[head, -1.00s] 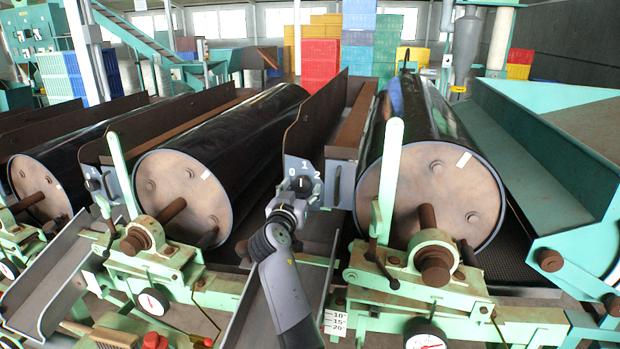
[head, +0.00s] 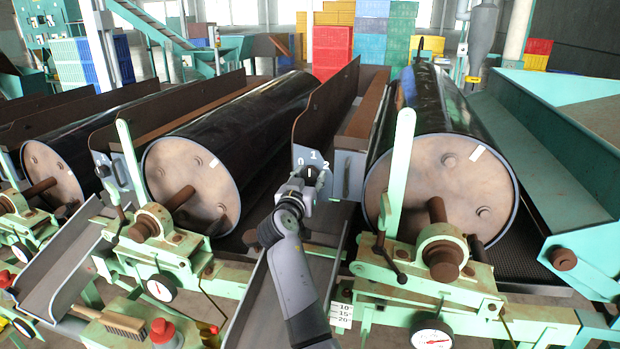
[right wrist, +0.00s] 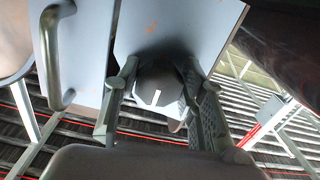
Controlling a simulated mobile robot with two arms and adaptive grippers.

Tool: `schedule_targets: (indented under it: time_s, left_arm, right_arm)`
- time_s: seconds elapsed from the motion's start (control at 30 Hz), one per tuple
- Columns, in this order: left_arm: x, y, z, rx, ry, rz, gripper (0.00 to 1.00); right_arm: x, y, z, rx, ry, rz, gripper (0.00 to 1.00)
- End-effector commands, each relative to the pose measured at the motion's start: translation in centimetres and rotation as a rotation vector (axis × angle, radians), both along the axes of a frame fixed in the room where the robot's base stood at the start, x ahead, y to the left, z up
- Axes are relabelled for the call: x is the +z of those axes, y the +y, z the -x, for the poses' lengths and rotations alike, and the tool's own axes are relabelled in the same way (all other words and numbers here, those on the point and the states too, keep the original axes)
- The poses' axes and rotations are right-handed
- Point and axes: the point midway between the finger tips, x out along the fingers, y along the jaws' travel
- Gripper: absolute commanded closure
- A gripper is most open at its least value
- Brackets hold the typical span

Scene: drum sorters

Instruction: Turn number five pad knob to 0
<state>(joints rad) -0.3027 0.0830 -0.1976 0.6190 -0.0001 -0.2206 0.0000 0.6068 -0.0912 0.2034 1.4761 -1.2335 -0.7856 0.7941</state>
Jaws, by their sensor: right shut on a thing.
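The dark pad knob (head: 311,173) sits on a grey panel (head: 324,186) marked 0, 1 and 2, between two large black drums. My right gripper (head: 302,184) reaches up to it from below and is shut on it. In the right wrist view the knob (right wrist: 158,86) sits between the two fingers (right wrist: 160,105), and a short white line shows on its face. The gripper hides part of the knob in the head view, and I cannot tell which number its pointer faces. My left gripper is not in view.
A black drum (head: 240,140) lies left of the panel and another (head: 433,110) right of it. A green lever (head: 398,170) stands just right of my arm. A metal handle (right wrist: 50,55) is beside the knob. A brush (head: 112,321) lies lower left.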

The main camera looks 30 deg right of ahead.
Motion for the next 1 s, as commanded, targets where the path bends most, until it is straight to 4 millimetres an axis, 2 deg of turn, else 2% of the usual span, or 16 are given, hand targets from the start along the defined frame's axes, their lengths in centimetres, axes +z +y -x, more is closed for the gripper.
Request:
schedule_targets:
  time_s: [0.23,0.63,1.0]
  left_arm:
    - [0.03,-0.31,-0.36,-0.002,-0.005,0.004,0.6]
    - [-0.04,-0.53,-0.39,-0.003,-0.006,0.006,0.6]
    - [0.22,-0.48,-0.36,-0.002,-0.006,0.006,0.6]
  right_arm:
    - [0.05,0.02,0.0,0.0,-0.001,0.001,0.91]
    - [0.09,0.0,0.02,0.0,0.062,0.055,0.91]
    - [0.28,-0.07,0.09,0.002,0.29,0.251,0.91]
